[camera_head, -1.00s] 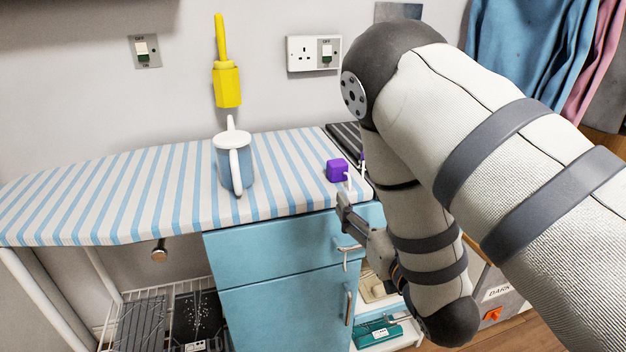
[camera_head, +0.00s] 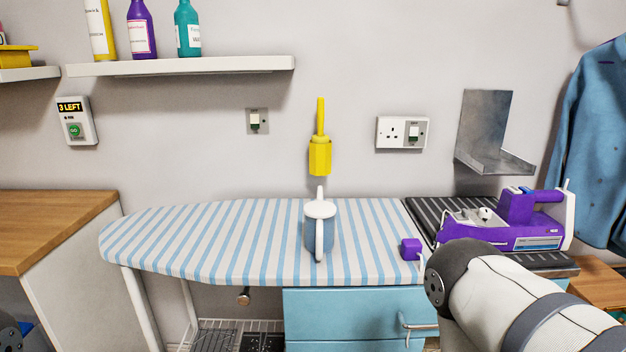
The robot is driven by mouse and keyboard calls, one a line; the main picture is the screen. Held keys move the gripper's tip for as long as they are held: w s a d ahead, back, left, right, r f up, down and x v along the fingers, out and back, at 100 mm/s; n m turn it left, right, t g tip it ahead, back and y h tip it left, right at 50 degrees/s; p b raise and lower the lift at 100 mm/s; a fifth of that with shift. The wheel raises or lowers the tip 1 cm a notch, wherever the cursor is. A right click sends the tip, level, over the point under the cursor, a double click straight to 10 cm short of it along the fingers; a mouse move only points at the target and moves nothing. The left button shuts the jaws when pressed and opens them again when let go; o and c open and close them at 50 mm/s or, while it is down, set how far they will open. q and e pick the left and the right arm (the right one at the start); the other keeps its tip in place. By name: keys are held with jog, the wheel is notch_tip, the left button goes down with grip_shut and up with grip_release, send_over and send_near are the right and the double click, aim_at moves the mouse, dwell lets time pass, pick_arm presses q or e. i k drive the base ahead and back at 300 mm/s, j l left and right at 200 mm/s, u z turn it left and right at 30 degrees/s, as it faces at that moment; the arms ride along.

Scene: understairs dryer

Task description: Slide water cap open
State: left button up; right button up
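A purple and white iron (camera_head: 520,225) rests at the right on a dark ribbed stand (camera_head: 430,212) at the board's end. A small pale part (camera_head: 485,213) shows on top of its front; I cannot tell for sure whether it is the water cap, or whether it is open. My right arm comes in from the lower right, with its dark joint in front of the stand's near edge. The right gripper is outside the frame. My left gripper does not show.
A blue jug (camera_head: 318,235) with a white lid stands on the striped ironing board (camera_head: 200,245). A purple cube (camera_head: 410,248) sits near the board's right end. A metal wall bracket (camera_head: 485,135) is behind the iron. Blue drawers (camera_head: 345,312) are below.

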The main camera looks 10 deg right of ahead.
aim_at(464, 215)
jog(key=z, duration=1.65)
jog(key=j, duration=0.1)
